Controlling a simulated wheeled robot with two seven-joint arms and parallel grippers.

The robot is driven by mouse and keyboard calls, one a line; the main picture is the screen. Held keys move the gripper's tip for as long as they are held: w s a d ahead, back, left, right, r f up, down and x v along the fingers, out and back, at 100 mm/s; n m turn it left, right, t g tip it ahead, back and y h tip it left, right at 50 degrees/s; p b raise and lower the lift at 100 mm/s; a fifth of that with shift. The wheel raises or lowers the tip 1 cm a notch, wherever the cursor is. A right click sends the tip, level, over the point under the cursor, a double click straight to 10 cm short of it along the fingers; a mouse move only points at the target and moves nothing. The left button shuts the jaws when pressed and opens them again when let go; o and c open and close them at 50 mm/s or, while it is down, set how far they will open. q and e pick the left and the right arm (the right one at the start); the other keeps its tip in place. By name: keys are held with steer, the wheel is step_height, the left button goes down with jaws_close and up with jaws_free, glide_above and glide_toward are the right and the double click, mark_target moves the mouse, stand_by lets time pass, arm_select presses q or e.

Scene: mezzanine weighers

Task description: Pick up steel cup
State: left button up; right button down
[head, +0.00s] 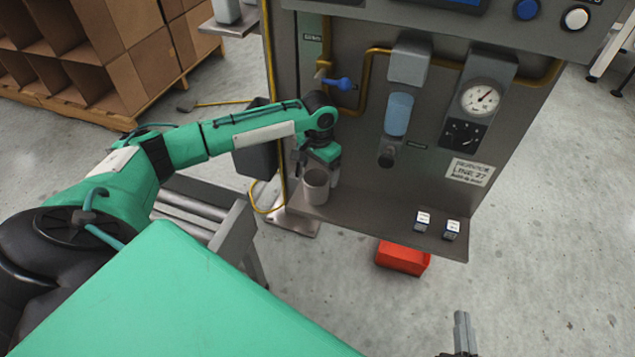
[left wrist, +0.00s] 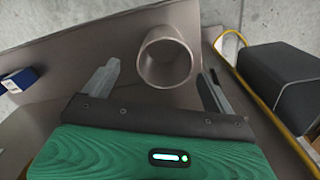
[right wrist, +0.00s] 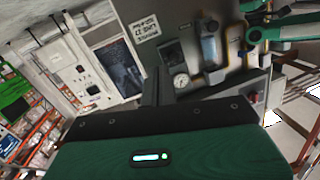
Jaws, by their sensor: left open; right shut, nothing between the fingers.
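The steel cup (head: 316,187) is a grey, open-topped cylinder standing upright near the left end of the machine's narrow shelf. It also shows in the left wrist view (left wrist: 165,60), between and just beyond the fingers. My left gripper (head: 318,165) is open, right at the cup, with a finger on either side of it; in the left wrist view gaps show between the cup and both fingers. My right gripper (head: 462,335) is low at the bottom edge of the head view, away from the cup. In the right wrist view its fingers (right wrist: 158,88) are together and hold nothing.
The shelf (head: 370,218) carries two small blue-and-white boxes (head: 422,220) at its right end. Above it are a blue-handled tap (head: 338,83), pipes and a gauge (head: 480,99). A red bin (head: 403,257) is on the floor below. A dark bin (head: 256,150) hangs left of the cup.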

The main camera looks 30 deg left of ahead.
mark_target(316, 184)
arm_select(q)
step_height(316, 184, down, 2)
steer(key=shift+f+b, duration=0.1)
steer(key=shift+b, duration=0.2)
steer(key=f, duration=0.1)
steer(key=f+b, duration=0.1)
steer(key=f, duration=0.1)
steer(key=f+b, duration=0.1)
steer(key=shift+a+f, duration=0.25)
steer(key=shift+a, duration=0.05)
steer(key=shift+f, duration=0.2)
steer(key=c, duration=1.1)
arm_select(e)
steer(key=d+r+t, duration=0.2)
steer(key=r+t, duration=0.2)
steer(key=r, duration=0.2)
steer(key=w+d+r+t, duration=0.1)
steer(key=r+t, duration=0.3)
steer(key=r, duration=0.2)
steer(key=shift+w+d+r+y, duration=0.3)
steer(key=shift+d+r, duration=0.05)
arm_select(q)
steer(key=shift+r, duration=0.1)
